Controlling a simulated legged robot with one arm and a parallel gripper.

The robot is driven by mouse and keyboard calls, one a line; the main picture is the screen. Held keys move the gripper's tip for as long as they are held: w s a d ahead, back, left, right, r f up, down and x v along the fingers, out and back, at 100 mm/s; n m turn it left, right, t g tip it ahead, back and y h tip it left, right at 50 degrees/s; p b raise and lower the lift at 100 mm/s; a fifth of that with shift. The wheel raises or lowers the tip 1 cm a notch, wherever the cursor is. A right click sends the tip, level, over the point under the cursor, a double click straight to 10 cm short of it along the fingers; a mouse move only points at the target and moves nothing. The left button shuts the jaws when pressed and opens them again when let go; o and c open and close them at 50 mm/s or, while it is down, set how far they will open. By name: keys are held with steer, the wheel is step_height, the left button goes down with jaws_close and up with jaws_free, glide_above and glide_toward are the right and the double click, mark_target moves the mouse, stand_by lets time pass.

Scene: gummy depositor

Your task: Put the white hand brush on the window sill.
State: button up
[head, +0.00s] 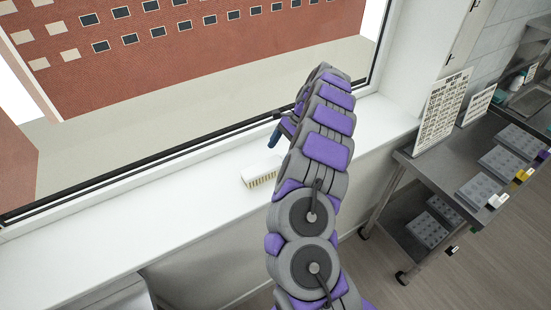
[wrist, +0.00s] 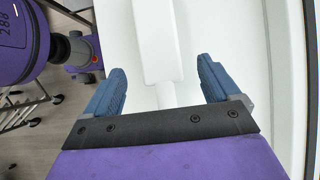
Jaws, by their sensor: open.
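The white hand brush (head: 260,175) lies on the white window sill (head: 130,215), with pale bristles showing along its front side. My arm hides its right part in the head view. In the wrist view the long white brush (wrist: 158,40) lies below and ahead of my gripper, between the lines of its two blue fingers. My gripper (wrist: 160,80) is open, with a wide gap and nothing clamped. In the head view one blue fingertip (head: 274,138) shows above the sill, near the window side of the brush. The fingers appear apart from the brush.
The window frame (head: 130,180) runs along the back of the sill. A metal cart (head: 420,165) with grey trays (head: 480,190) and printed signs (head: 440,112) stands at the right. The sill left of the brush is clear.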

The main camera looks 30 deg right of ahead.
steer(key=shift+p+v, duration=0.3)
steer(key=shift+v, duration=2.6)
steer(key=s+a+r+n+g, duration=0.1)
steer(key=a+r+n, duration=0.2)
steer(key=a+r, duration=0.3)
steer(key=s+a+r+n, duration=0.1)
steer(key=a+r+n, duration=0.2)
steer(key=a, duration=0.5)
steer(key=s+a+r+n+h, duration=0.1)
steer(key=s+a+r+n, duration=0.3)
steer(key=s+a+r, duration=0.35)
steer(key=s+a+f+n+h, duration=0.1)
steer(key=s+f+n+h, duration=0.1)
steer(key=s, duration=0.8)
steer(key=s+a+f+n+h, duration=0.1)
steer(key=s+f+n, duration=0.1)
steer(key=s, duration=0.8)
steer(key=s+a+f+n+h, duration=0.1)
steer(key=s+f+n+h, duration=0.1)
steer(key=s, duration=0.8)
steer(key=shift+s+n+g+h, duration=0.3)
steer(key=shift+s+n, duration=0.05)
steer(key=shift+n, duration=0.45)
steer(key=shift+f, duration=0.15)
